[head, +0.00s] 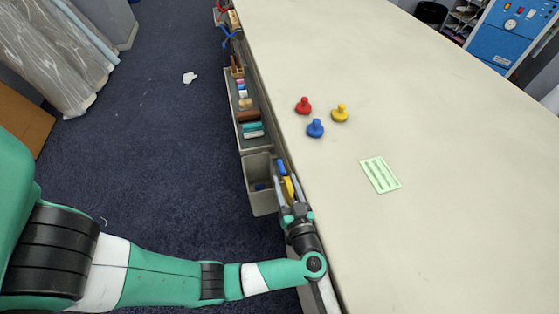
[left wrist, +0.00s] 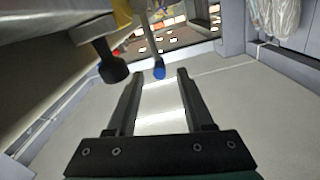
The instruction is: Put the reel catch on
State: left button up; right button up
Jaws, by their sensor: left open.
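I cannot tell for sure which thing is the reel catch. My left gripper (head: 293,203) is at the table's near-left edge, beside a grey bin. In the left wrist view its two fingers (left wrist: 156,95) are apart with nothing between them. Beyond the fingertips hang a grey rod with a blue end (left wrist: 158,72) and, to its left, a dark round knob on a short stem (left wrist: 113,69). A yellow part (left wrist: 122,14) shows above the knob. In the head view a yellow piece (head: 289,187) and a blue piece (head: 281,167) show near the fingers. My right gripper is out of view.
The grey bin (head: 262,199) hangs at the table's side, with a long tray of small items (head: 247,105) beyond it. Red (head: 303,106), yellow (head: 340,114) and blue (head: 315,128) knobs and a green card (head: 381,175) are on the table (head: 430,110), which is otherwise mostly clear.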

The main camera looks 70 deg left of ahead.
aim_at(279, 161)
pick_arm(q)
jog(key=a, duration=0.5)
jog(key=w+a+b, duration=0.1)
jog(key=a, duration=0.2)
jog(key=shift+a, duration=0.2)
grip_shut()
dwell(0.9)
